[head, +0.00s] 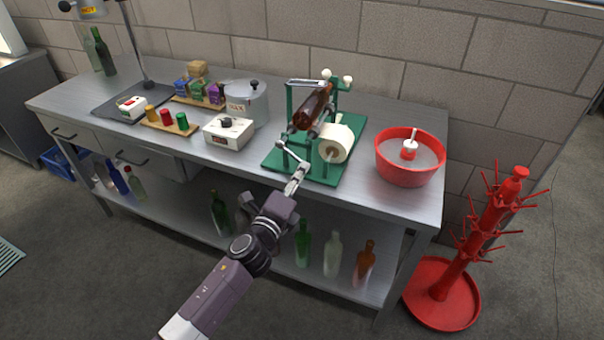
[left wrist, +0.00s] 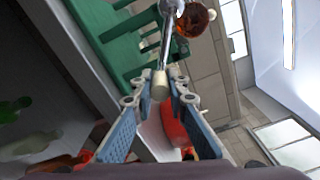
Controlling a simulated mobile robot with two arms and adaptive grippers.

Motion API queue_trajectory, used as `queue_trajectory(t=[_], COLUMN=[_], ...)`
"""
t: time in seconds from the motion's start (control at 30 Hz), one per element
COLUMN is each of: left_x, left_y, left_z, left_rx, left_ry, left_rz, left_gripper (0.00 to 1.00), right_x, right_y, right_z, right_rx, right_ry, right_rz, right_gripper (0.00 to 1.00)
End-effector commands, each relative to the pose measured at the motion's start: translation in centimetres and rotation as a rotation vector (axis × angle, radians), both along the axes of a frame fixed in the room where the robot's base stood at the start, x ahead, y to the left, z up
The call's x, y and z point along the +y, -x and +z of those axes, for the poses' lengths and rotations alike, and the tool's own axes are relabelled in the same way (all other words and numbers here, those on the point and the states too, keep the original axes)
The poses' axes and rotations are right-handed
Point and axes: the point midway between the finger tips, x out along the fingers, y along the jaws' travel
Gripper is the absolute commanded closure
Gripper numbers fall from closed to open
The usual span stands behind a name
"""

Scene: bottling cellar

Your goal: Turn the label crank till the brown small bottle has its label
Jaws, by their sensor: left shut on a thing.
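The green label machine (head: 272,163) stands on the steel bench. The brown small bottle (head: 312,108) lies tilted on its rollers, and the side I see is plain brown glass. A white label roll (head: 338,142) sits just beside it. The label crank (head: 283,150) is a metal arm at the machine's front left. My left gripper (head: 297,180) is shut on the crank's handle, which it mostly hides in the head view. In the left wrist view, the pale handle (left wrist: 160,86) sits between the fingertips, with the bottle's round end (left wrist: 192,19) beyond.
A red tub (head: 408,172) stands right of the machine. A white box with a dark knob (head: 228,132) and a wax pot (head: 246,103) stand to its left. A red bottle tree (head: 462,240) is on the floor at right. Several bottles stand on the lower shelf.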

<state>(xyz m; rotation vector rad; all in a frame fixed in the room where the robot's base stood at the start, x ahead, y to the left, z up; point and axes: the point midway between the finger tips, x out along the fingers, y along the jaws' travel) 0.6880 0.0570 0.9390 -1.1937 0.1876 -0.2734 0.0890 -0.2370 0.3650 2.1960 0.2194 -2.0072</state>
Motion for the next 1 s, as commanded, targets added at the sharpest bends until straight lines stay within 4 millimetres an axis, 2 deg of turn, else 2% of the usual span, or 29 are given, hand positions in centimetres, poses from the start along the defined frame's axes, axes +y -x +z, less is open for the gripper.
queue_trajectory(t=[0.63, 0.67, 0.8, 1.0], left_x=[0.21, 0.2, 0.21, 0.22], left_y=[-0.07, -0.07, -0.07, -0.07], left_z=[-0.39, -0.39, -0.38, -0.37], left_rx=[-0.016, -0.016, -0.015, -0.016], left_ry=[-0.05, -0.05, -0.049, -0.049], left_rz=[-0.001, -0.001, -0.001, 0.0], left_gripper=[1.0, 0.84, 0.69, 0.69], right_x=[0.02, 0.03, 0.04, 0.16], right_y=[-0.08, -0.07, -0.09, -0.11], right_z=[-0.31, -0.31, -0.31, -0.31], right_rx=[-0.002, -0.002, -0.002, -0.002], right_ry=[0.0, 0.0, 0.0, -0.001], right_rz=[0.0, 0.0, 0.0, -0.001], right_gripper=[0.39, 0.39, 0.39, 0.39])
